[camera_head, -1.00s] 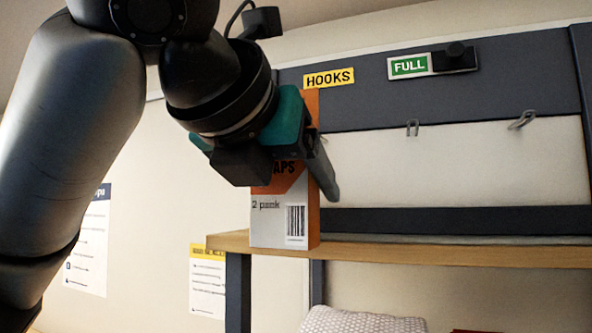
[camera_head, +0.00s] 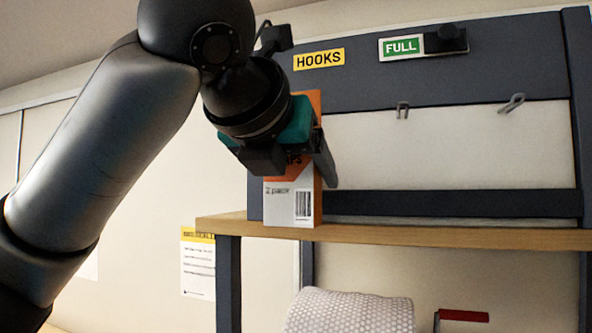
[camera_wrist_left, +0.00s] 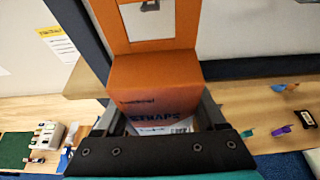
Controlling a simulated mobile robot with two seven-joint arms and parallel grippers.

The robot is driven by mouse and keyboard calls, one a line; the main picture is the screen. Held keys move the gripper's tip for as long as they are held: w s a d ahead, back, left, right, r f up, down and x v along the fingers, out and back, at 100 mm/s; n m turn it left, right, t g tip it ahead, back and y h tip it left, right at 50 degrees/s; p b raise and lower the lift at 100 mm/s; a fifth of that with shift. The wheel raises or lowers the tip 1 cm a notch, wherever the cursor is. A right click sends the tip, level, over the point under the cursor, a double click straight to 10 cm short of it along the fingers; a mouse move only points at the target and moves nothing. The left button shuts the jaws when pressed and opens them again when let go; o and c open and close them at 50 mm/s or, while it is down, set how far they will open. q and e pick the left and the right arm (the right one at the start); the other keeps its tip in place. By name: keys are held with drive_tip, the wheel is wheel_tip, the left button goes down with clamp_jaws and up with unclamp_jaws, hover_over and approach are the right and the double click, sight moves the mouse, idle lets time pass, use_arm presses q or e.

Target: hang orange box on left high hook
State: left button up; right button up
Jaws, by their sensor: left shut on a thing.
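The orange and white box (camera_head: 293,202) stands roughly upright at the left end of the wooden shelf in the head view. Whether its base touches the shelf is unclear. My left gripper (camera_head: 315,165) is shut around the box's upper part and hides much of it. In the left wrist view the box (camera_wrist_left: 155,85) sits between the two fingers, and its orange tab with a cut-out hole stands beyond them. Two metal hooks, a left one (camera_head: 402,109) and a right one (camera_head: 513,103), stick out of the dark upper rail, right of the box. My right gripper is not in view.
The wooden shelf (camera_head: 430,236) runs right, below the hooks, and looks clear there. A yellow HOOKS label (camera_head: 318,59) and a green FULL sign (camera_head: 402,46) are on the rail (camera_head: 350,90). A white textured roll (camera_head: 350,312) lies under the shelf.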

use_arm(q)
drive_tip(key=w, duration=0.2)
drive_tip(key=shift+w+d+f, duration=0.15)
drive_tip(key=shift+w+d, duration=0.2)
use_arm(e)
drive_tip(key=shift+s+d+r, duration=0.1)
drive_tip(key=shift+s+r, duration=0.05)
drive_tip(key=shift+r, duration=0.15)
